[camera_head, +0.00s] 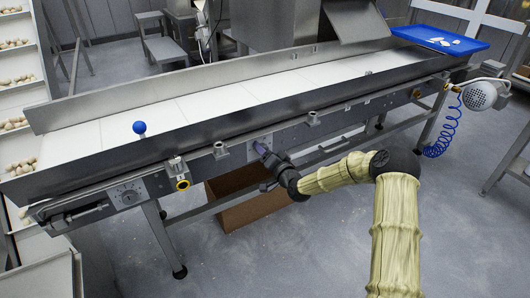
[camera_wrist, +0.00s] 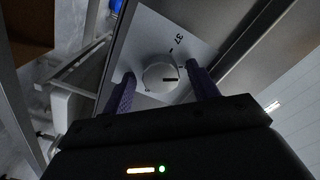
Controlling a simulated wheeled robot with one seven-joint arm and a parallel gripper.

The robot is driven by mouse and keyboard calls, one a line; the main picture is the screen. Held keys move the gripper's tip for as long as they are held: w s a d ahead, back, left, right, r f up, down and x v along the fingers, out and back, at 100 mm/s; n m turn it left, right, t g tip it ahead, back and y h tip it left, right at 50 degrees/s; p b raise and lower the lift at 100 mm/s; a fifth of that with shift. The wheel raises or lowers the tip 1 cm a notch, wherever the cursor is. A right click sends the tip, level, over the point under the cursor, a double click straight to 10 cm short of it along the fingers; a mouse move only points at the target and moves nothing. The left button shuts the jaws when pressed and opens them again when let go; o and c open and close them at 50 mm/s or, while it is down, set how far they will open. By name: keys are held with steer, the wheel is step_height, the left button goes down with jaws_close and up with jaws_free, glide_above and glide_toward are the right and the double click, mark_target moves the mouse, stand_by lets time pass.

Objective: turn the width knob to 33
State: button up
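The width knob (camera_wrist: 156,74) is a round, pale grey knob on a light panel plate (camera_wrist: 150,40) in the wrist view. A dark pointer mark runs from its middle toward the right, and the plate shows the number 37 above it. My gripper (camera_wrist: 161,72) is open, with one dark purple finger on each side of the knob. A small gap shows between each finger and the knob, so the fingers look apart from it. In the head view my gripper (camera_head: 261,149) is at the conveyor's front rail, and it mostly hides the knob there.
The conveyor (camera_head: 230,85) has a white belt and metal side rails. Another dial plate (camera_head: 128,195) is at its left end, near a yellow-ringed button (camera_head: 182,184). A cardboard box (camera_head: 245,205) sits below my gripper.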

steer(key=p+v, duration=0.4)
steer(key=v, duration=1.3)
steer(key=shift+s, duration=0.2)
steer(key=shift+d+g, duration=0.1)
steer(key=shift+g, duration=0.2)
